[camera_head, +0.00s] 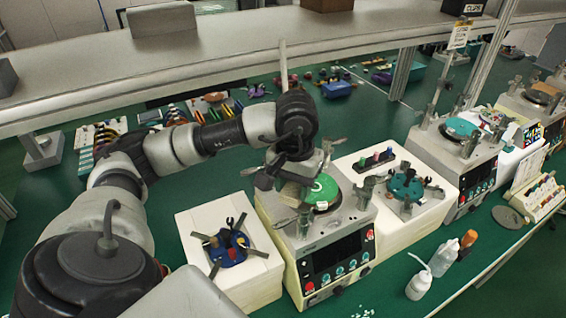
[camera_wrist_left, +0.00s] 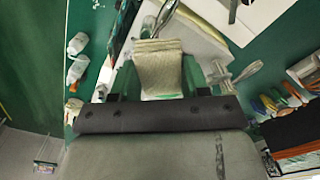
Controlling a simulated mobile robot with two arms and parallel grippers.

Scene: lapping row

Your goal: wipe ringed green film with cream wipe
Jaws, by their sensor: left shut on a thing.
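The green film (camera_head: 323,187) is a bright green disc on top of the middle lapping machine (camera_head: 335,262). A pale ring-like mark shows near its front edge. My left gripper (camera_head: 296,183) is above the left side of this disc and hides part of it. It is shut on the folded cream wipe (camera_wrist_left: 160,68), which hangs from between the fingers. The wipe also shows in the head view (camera_head: 290,194), low over the disc's left side; I cannot tell whether it touches. In the left wrist view, green shows on both sides of the wipe. My right gripper is not in view.
A white block with a blue fixture (camera_head: 231,248) stands left of the machine. A teal fixture (camera_head: 406,187) on a white block and another lapping machine (camera_head: 452,170) stand right. White bottles (camera_head: 419,285) stand in front. A grey shelf (camera_head: 230,55) spans behind my arm.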

